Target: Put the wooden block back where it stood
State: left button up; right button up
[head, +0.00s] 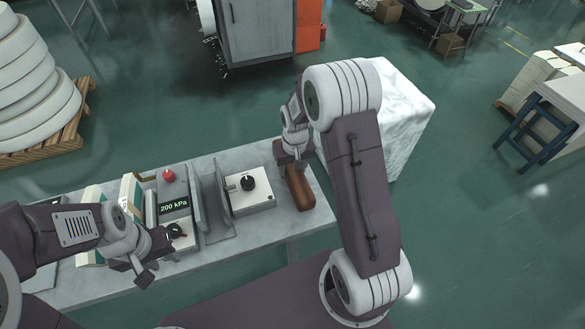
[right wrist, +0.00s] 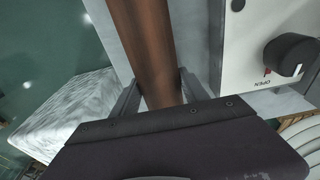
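The brown wooden block (head: 301,192) is long and lies at the right end of the grey bench, right of a white box with a black knob. My right gripper (head: 292,158) is over its far part. Whether the block is lifted off the bench is hard to tell. My left gripper (head: 158,258) is at the front left, its fingers apart and empty, near the red-marked dial of the pressure unit.
The white box with the knob (head: 249,188) is close left of the block. The pressure unit (head: 173,207) reads 200 kPa, with a red button (head: 169,175) behind. Upright grey plates stand between them. A white marble block (head: 400,110) stands beyond the bench's right end.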

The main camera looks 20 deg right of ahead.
aim_at(294, 171)
jog(key=o, duration=0.3)
jog(key=shift+r, duration=0.35)
notch_tip(294, 171, up, 12)
jog(key=s+p, duration=0.2)
jog(key=s+a+f, duration=0.2)
jog(key=s, duration=0.5)
jog(key=s+a+f, duration=0.2)
jog(key=s, duration=0.5)
jog(key=shift+s, duration=0.25)
jog(key=shift+c, duration=0.3)
dwell(0.8)
